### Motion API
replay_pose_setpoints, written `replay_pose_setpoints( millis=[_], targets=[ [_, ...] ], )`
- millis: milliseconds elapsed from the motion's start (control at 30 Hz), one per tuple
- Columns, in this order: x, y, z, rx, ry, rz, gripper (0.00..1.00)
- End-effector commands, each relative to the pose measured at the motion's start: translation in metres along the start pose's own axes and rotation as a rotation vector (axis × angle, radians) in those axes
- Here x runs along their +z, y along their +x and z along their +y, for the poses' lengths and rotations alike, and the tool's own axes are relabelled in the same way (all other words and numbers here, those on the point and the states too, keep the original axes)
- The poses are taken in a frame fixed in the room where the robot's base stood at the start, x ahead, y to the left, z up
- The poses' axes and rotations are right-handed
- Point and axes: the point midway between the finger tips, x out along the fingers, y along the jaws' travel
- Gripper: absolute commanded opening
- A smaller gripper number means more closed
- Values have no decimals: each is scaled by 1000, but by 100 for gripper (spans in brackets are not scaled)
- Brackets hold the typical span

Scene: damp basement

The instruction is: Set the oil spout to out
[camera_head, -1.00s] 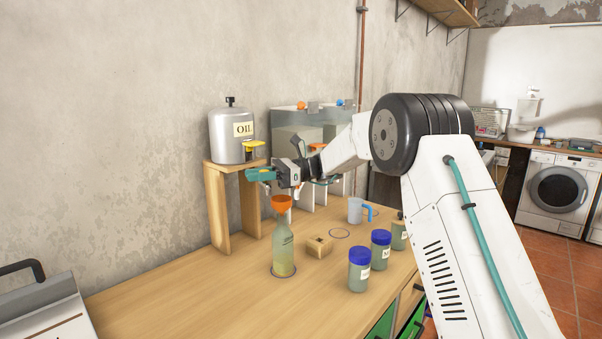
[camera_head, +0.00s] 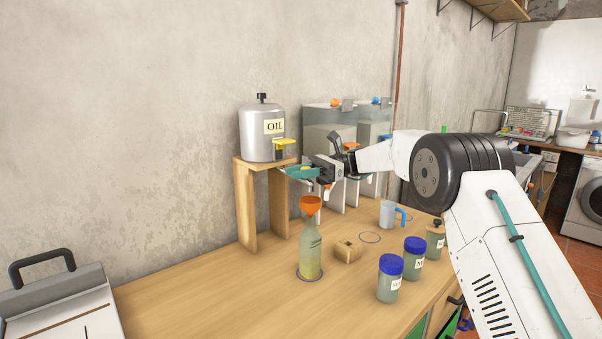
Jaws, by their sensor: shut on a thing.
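The silver oil tank (camera_head: 258,142), labelled OIL, stands on a wooden stand (camera_head: 245,205) against the wall. A yellow tap handle (camera_head: 285,142) sticks out at its lower right front. My gripper (camera_head: 298,171), with teal fingers, is just below and right of the tap, at the stand's top edge. It is shut on what appears to be the oil spout; the fingers hide most of it, so its exact angle cannot be told. A green glass bottle (camera_head: 310,258) with an orange funnel (camera_head: 310,204) stands upright below my gripper, apart from it.
Blue-lidded jars (camera_head: 390,280) stand at the bench's front right. A wooden block (camera_head: 348,249) and a blue-handled mug (camera_head: 388,213) stand behind them. Clear tanks (camera_head: 330,122) are behind my arm.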

Motion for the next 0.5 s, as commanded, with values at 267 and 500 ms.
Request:
replay_pose_setpoints(
  millis=[267,500],
  targets=[
    [1,-1,0,-3,-2,0,46],
    [0,-13,0,-4,-2,-1,46]
  ],
)
